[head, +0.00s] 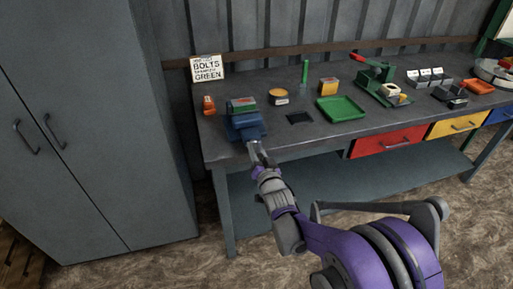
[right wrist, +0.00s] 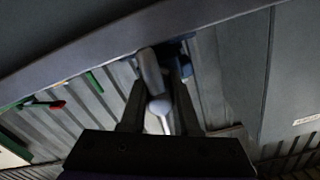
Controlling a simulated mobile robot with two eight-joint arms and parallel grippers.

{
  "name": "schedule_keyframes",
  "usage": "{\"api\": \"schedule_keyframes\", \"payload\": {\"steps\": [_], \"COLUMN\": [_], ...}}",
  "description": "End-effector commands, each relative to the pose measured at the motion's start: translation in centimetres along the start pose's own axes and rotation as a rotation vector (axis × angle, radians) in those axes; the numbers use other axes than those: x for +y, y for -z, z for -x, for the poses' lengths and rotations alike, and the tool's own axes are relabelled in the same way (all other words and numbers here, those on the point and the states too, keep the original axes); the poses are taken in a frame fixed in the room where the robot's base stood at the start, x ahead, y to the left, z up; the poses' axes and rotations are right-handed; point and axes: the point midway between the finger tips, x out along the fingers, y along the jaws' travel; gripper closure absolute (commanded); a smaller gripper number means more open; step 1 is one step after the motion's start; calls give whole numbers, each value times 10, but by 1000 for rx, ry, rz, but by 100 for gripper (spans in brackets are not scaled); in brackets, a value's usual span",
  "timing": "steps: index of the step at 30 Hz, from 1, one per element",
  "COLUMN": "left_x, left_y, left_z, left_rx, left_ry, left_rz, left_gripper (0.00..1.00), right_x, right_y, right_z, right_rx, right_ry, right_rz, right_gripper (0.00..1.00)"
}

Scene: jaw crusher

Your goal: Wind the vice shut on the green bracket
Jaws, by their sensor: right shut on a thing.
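The blue vice (head: 247,130) sits at the front left edge of the workbench. The green bracket (head: 241,103) is at the top of the vice; I cannot tell how closely the jaws meet it. My right gripper (head: 258,154) is at the front of the vice, just off the bench edge. In the right wrist view its fingers (right wrist: 158,105) are shut on the grey vice handle (right wrist: 152,75), with a bit of the blue vice (right wrist: 174,52) behind. My left gripper is in neither view.
A sign (head: 208,69) stands behind the vice. A grey cabinet (head: 100,120) stands left of the bench.

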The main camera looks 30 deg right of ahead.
Motion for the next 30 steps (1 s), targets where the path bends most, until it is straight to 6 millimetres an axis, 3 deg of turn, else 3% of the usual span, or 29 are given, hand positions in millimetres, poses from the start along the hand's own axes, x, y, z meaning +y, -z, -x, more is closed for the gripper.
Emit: {"api": "schedule_keyframes", "payload": {"steps": [9,25,26,30], "left_x": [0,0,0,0], "left_y": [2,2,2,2], "left_z": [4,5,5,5], "left_rx": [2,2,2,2], "left_ry": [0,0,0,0], "left_rz": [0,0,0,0], "left_gripper": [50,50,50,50], "right_x": [-1,-2,-2,-1], "right_y": [-3,-3,-3,-2], "right_z": [1,1,1,0], "right_rx": [-7,-6,-6,-4], "right_ry": [0,0,0,0], "right_rz": [-121,-143,-143,-142], "right_gripper": [100,100,68,43]}}
